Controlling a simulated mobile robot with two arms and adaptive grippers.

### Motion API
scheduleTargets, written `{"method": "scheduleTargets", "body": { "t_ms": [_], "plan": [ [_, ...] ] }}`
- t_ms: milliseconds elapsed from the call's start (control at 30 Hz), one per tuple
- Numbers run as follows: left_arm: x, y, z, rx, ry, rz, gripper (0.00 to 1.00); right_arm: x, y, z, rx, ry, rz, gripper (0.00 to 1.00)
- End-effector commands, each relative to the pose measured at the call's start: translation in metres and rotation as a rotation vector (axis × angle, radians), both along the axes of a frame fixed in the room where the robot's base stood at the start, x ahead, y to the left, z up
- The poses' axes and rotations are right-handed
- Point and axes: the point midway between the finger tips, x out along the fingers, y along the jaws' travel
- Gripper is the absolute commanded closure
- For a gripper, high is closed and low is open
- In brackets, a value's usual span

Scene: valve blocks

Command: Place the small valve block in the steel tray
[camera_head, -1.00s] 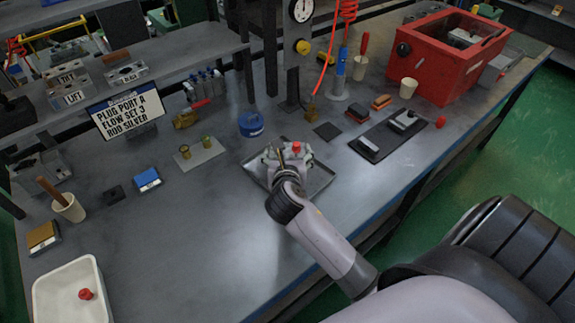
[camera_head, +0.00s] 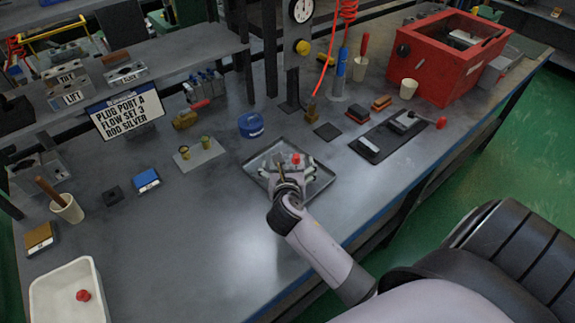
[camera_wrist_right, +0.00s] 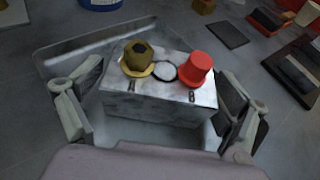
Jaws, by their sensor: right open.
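The small valve block (camera_head: 282,168) is grey and carries a red plug and a brass fitting on top. In the right wrist view the block (camera_wrist_right: 150,103) sits upright in the steel tray (camera_wrist_right: 92,48), with a round pale port between fitting and plug. The shallow square tray (camera_head: 321,177) lies on the bench. My right gripper (camera_head: 288,174) is over the tray. In the wrist view its fingers (camera_wrist_right: 158,105) stand open on either side of the block, with a gap at each side. The block's lower front is partly hidden by my gripper. My left gripper is not in view.
A blue round container (camera_head: 251,125) stands behind the tray. A dark mat (camera_head: 388,137) with metal parts lies to the right, with a red box (camera_head: 440,62) beyond. A white bin (camera_head: 50,289) is at front left. The bench between bin and tray is clear.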

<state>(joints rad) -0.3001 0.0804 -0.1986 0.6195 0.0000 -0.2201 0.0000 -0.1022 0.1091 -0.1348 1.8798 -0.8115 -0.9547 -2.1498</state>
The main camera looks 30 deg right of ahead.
Motion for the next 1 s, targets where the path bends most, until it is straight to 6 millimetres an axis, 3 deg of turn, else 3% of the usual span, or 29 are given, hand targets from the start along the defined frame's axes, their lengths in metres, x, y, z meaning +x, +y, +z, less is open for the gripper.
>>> {"method": "scheduleTargets", "body": {
  "t_ms": [433, 1000],
  "plan": [
    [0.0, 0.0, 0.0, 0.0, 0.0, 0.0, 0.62, -0.004, 0.003, 0.005, 0.002, 0.0, 0.001, 0.04],
    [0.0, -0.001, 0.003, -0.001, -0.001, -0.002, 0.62, -0.083, 0.058, 0.044, 0.002, 0.0, 0.001, 0.04]
  ]
}}
